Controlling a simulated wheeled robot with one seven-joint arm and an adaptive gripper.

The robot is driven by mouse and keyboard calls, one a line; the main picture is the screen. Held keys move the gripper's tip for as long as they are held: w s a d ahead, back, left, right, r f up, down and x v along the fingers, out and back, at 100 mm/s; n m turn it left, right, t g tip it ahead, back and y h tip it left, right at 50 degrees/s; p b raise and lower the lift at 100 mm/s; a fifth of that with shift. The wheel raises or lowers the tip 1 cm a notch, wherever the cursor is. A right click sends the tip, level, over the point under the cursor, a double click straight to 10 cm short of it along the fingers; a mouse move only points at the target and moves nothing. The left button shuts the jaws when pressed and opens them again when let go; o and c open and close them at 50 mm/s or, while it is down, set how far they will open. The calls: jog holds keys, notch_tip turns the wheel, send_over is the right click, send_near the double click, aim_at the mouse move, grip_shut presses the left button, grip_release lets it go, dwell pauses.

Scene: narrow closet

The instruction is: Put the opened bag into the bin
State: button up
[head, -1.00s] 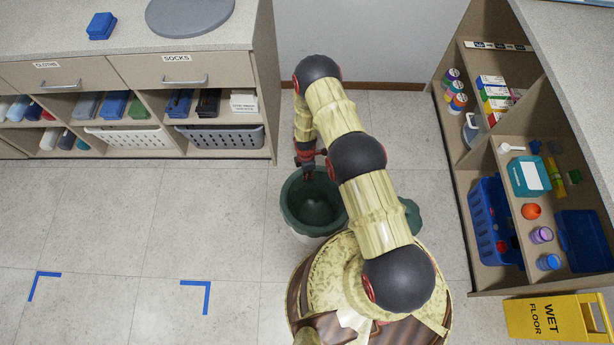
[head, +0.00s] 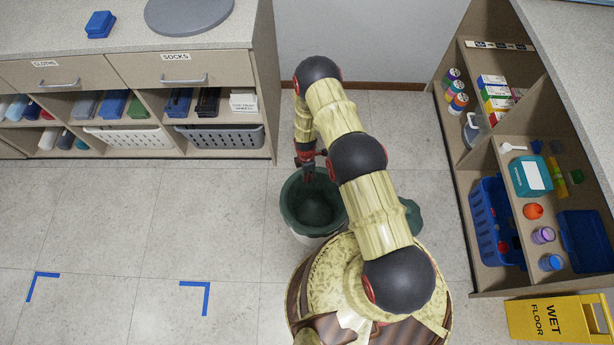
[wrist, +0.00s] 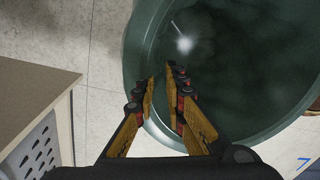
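The dark green bin (head: 291,215) stands on the floor below my arm, with a pale lower body. Its round mouth and green inner wall fill much of the wrist view (wrist: 147,40). My gripper (head: 308,176) points down at the bin's far rim. In the wrist view, its two fingers (wrist: 161,75) are apart with nothing visible between them, and the tips show over the bin's mouth. I cannot make out a separate bag; the bin's inside is dark green with a bright glint, and I cannot tell whether a bag lines it.
A green piece (head: 411,214) lies right of the bin, partly behind my arm. A cabinet with drawers (head: 182,72) stands left, an open shelf unit (head: 462,160) right. A yellow wet-floor sign (head: 552,318) is at the lower right. The left floor is clear except blue corner marks (head: 207,296).

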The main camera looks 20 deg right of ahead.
jog(key=shift+r, duration=0.15)
jog(key=w+r+m+t+p, duration=0.1)
jog(key=w+r+m+p, duration=0.15)
jog(key=r, duration=1.55)
jog(key=w+r+m+t+p, duration=0.1)
jog(key=w+r+m+p, duration=0.15)
jog(key=r, duration=1.65)
jog(key=s+r+m+t, duration=0.1)
jog(key=s+r+m, duration=0.1)
jog(key=r, duration=0.8)
jog(key=s+r+m, duration=0.2)
jog(key=r, duration=0.8)
jog(key=s+r+m+t, duration=0.2)
jog(key=s+r+m, duration=0.2)
jog(key=s+r, duration=0.8)
jog(key=s+r+m+t, duration=0.1)
jog(key=s+r+m, duration=0.4)
jog(key=s, duration=0.9)
notch_tip(320, 180, up, 3)
jog(key=shift+s+d+r, duration=0.1)
jog(key=shift+s+d, duration=0.25)
